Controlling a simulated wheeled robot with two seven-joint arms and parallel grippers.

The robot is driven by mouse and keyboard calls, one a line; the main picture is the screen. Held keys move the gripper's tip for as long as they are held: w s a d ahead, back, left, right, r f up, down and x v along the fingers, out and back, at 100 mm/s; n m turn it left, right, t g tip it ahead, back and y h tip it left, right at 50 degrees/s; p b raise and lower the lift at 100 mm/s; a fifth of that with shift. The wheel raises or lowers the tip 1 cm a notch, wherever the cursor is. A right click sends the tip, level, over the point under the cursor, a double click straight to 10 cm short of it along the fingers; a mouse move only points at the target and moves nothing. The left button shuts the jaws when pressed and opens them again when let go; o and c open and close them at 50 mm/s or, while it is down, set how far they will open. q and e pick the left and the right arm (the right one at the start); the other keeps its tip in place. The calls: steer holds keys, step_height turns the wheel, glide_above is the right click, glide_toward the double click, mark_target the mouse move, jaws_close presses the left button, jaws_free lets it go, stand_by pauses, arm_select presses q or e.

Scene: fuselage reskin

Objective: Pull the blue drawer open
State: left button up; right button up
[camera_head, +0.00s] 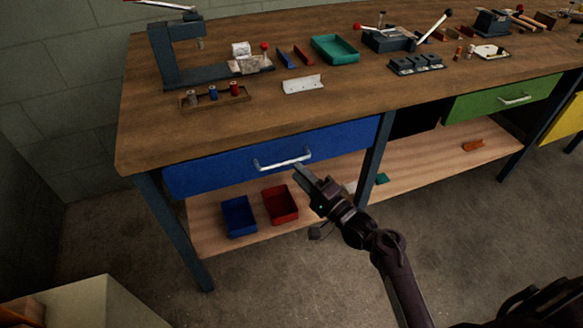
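The blue drawer (225,171) sits under the left part of the wooden workbench. Its front looks flush with the bench frame, so it appears closed. A pale metal bar handle (282,164) is fixed on the middle of its front. My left gripper is not in view.
A blue bin (239,217) and a red bin (281,205) stand on the lower shelf (212,243) below the drawer. A green drawer (480,101) is at the right. The bench top (160,127) carries tools and a teal tray (335,49). The floor in front is open.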

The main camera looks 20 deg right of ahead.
mark_target(291, 166)
steer(key=x, duration=0.4)
steer(key=shift+a, duration=0.1)
steer(key=shift+f, duration=0.1)
jaws_close()
